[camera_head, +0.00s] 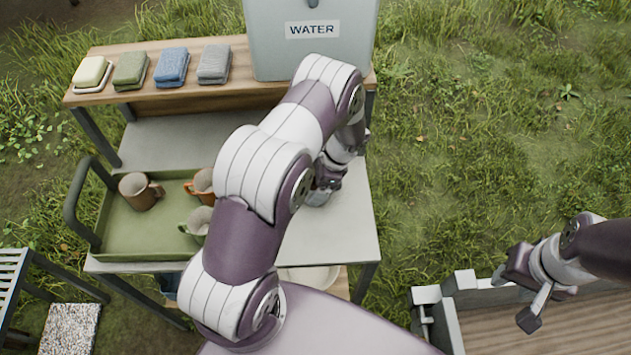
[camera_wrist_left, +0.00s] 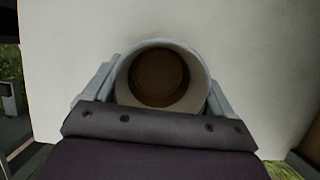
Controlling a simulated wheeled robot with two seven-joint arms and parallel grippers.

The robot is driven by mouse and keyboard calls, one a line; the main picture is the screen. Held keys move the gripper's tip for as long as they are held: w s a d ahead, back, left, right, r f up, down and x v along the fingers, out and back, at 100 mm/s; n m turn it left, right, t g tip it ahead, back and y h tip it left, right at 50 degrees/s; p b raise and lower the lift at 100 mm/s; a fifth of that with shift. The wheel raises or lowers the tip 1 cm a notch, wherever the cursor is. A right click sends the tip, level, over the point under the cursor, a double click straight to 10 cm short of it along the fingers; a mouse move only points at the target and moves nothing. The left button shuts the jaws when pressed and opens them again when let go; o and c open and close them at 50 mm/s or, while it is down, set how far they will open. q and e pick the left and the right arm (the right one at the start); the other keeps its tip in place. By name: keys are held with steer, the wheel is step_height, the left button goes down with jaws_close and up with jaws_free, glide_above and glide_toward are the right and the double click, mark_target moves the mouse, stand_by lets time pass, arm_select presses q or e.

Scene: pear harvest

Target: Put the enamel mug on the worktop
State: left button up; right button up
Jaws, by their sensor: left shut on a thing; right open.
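My left gripper (camera_head: 326,182) is over the pale grey worktop (camera_head: 345,225), mostly hidden behind my own left arm in the head view. In the left wrist view its fingers (camera_wrist_left: 155,95) are shut on a mug (camera_wrist_left: 206,82), one on each side. The mug has a pale grey rim and a brown inside, and its opening faces the camera. A whitish part of it (camera_head: 318,198) shows below the gripper in the head view. I cannot tell whether its base touches the worktop. My right gripper (camera_head: 516,293) is open and empty at the lower right.
A green tray (camera_head: 150,240) on the left holds a brown mug (camera_head: 138,193), an orange-brown mug (camera_head: 202,182) and a pale mug (camera_head: 196,224). Behind, a wooden shelf (camera_head: 225,94) carries folded cloths, soap and a WATER container (camera_head: 275,60). The worktop's right part is clear.

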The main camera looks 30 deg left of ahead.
arm_select(q)
steer(key=shift+w+f, duration=0.2)
steer(key=shift+f, duration=0.1)
steer(key=o, duration=0.9)
steer(key=shift+r, duration=0.1)
steer(key=shift+o, duration=0.2)
steer(key=shift+s+d+r, duration=0.1)
